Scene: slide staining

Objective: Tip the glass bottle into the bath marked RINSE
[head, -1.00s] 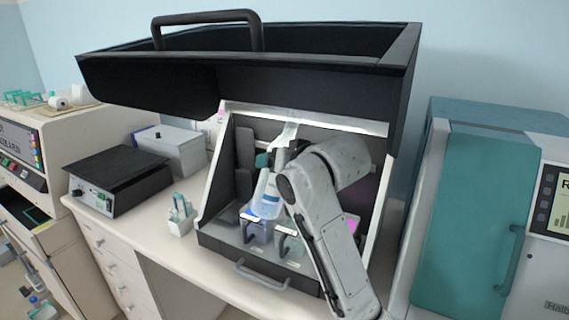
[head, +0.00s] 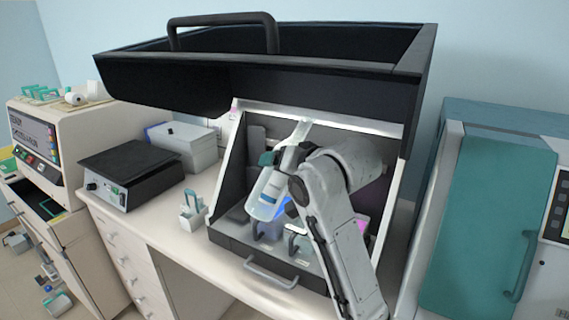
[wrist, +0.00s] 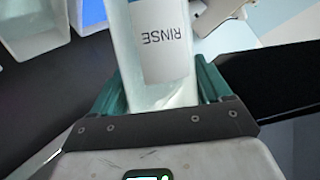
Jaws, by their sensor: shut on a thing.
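My gripper (wrist: 157,84) is shut on the glass bottle (wrist: 160,42); its teal fingers lie on either side of it. I cannot read any bath's marking.
The black hood (head: 330,80) stands over the work area, its side walls close to my arm. A magenta-filled bath (head: 361,226) is at the right. A small slide rack holder (head: 192,212) and a black-topped hotplate (head: 130,163) stand left of the hood.

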